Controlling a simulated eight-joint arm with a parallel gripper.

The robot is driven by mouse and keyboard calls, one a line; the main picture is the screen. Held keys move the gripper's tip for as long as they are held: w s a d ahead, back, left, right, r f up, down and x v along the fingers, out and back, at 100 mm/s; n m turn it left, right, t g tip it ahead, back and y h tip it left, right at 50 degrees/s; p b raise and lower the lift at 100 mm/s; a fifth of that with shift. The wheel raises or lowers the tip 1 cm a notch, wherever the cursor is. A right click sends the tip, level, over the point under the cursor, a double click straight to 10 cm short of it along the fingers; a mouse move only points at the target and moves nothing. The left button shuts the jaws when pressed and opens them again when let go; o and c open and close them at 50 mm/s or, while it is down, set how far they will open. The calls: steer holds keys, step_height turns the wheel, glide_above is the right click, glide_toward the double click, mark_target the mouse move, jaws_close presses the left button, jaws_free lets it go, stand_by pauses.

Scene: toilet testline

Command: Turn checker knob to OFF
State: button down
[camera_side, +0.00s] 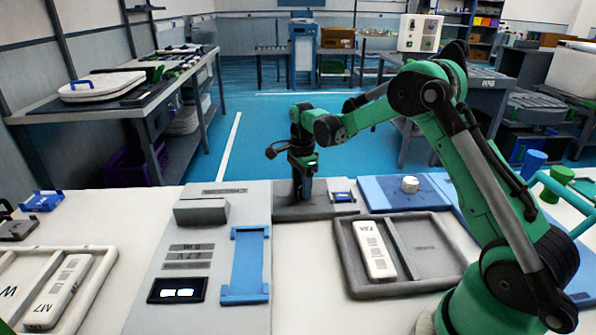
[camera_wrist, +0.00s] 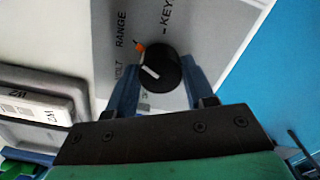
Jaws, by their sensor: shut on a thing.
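The checker knob (camera_wrist: 172,62) is round and black with a white pointer line, on a light grey panel (camera_wrist: 215,30) in the wrist view. The panel reads "VOLT RANGE" and "KEY", and a small orange mark sits at the knob's upper left edge. The pointer slants; I cannot read an OFF mark. My gripper (camera_wrist: 162,82) has its two blue fingers on either side of the knob, shut on it. In the side view my gripper (camera_side: 302,190) points straight down at the grey checker base (camera_side: 322,211), and it hides the knob there.
A grey tray (camera_side: 433,283) with a white module (camera_side: 374,248) lies in front of the base. A panel with a blue bracket (camera_side: 246,264) and a small display (camera_side: 177,290) is to the left. A white round piece (camera_side: 410,184) sits on a blue mat to the right.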

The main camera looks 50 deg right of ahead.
steer(key=shift+n, duration=0.3)
steer(key=n, duration=0.4)
steer(key=shift+n, duration=0.3)
steer(key=n, duration=1)
steer(key=shift+n, duration=0.4)
steer(key=n, duration=0.5)
steer(key=shift+n, duration=0.3)
steer(key=shift+c, duration=1.6)
jaws_free()
steer(key=shift+r, duration=0.1)
